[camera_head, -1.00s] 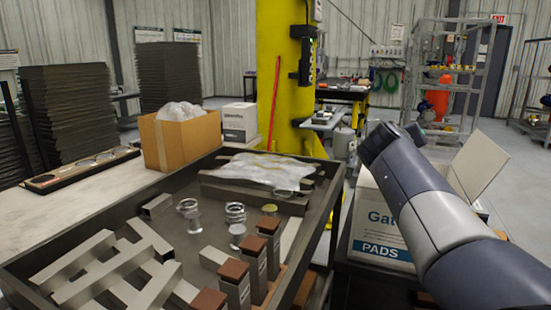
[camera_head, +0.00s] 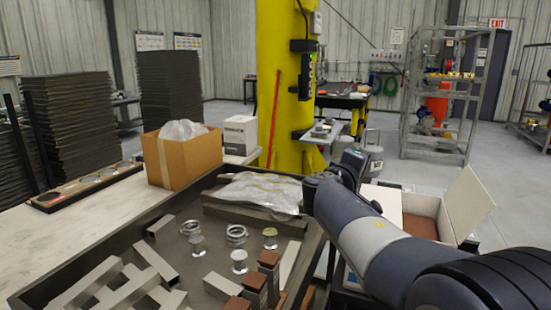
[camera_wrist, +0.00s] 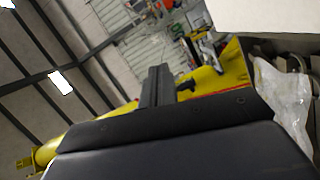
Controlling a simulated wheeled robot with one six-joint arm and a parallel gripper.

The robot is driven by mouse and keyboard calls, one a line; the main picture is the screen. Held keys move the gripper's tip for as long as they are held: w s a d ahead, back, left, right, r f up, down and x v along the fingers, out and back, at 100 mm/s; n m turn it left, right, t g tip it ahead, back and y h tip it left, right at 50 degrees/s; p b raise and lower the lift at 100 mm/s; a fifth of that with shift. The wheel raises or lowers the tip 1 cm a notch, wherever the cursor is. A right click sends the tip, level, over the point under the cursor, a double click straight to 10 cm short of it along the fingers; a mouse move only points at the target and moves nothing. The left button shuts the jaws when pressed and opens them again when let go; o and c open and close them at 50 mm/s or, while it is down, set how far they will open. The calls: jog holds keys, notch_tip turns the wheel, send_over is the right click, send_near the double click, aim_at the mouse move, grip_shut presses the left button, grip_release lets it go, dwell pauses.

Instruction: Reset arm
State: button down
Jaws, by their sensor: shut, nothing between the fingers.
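My gripper (camera_wrist: 158,86) shows in the wrist view as dark fingers held together, with nothing between them. It points toward the yellow column and the far wall, clear of any object. In the head view my arm reaches in from the lower right. Its wrist is above the gap between the dark tray (camera_head: 62,262) and the open white box (camera_head: 466,208). The fingers are hard to make out in that view.
The tray holds metal bars, springs, brown-topped blocks and a clear plastic bag (camera_head: 262,192). A cardboard box (camera_head: 190,160) stands on the bench behind it. A yellow column (camera_head: 283,75) rises beyond. Open floor lies at the right.

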jog(key=shift+w+a+f+n+p, duration=0.1)
jog(key=shift+w+a+n+p, duration=0.1)
jog(key=shift+a+n+p, duration=0.35)
jog(key=shift+w+a+n+p, duration=0.15)
jog(key=shift+a+n+p, duration=0.25)
jog(key=shift+p, duration=0.2)
jog(key=shift+d+h, duration=0.15)
jog(key=shift+h, duration=0.15)
